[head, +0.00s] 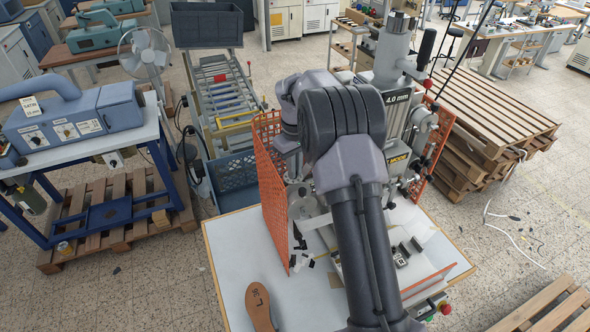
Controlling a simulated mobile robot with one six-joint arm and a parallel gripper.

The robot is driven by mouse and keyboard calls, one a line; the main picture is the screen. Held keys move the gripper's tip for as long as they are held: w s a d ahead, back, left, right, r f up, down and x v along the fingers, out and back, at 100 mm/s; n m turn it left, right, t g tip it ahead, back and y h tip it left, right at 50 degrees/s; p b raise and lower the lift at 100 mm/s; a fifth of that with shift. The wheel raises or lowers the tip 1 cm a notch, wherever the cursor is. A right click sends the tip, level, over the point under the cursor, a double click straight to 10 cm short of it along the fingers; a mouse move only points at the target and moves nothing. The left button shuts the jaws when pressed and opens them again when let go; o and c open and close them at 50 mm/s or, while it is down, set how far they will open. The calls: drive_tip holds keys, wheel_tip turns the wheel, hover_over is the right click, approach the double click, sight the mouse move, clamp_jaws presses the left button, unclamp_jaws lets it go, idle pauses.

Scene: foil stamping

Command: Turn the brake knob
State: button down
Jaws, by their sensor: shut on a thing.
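The foil stamping machine (396,62) stands on a white-topped table in the middle of the head view, partly behind my arm. It has a "4.0 mm" label, a yellow label and a lever with a dark grip and red collar on its right. My arm reaches up from the bottom and bends away over the machine. My gripper's fingers are hidden behind my own arm links.
Orange mesh guards (271,185) flank the machine. A brown sole-shaped piece (259,306) lies on the white tabletop (232,262), with dark scraps nearby. A blue bench (85,148) with a grey-blue machine stands left; stacked pallets (490,115) stand right. Floor is open at lower left.

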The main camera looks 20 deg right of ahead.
drive_tip(key=m+b, duration=0.1)
drive_tip(key=m, duration=0.3)
drive_tip(key=shift+a, duration=0.1)
drive_tip(key=shift+a+m+b, duration=0.1)
drive_tip(key=shift+m+b, duration=0.45)
drive_tip(key=shift+m, duration=0.95)
drive_tip(key=c, duration=1.5)
unclamp_jaws()
wheel_tip(320, 180, up, 18)
drive_tip(key=p, duration=0.2)
drive_tip(key=shift+f, duration=0.25)
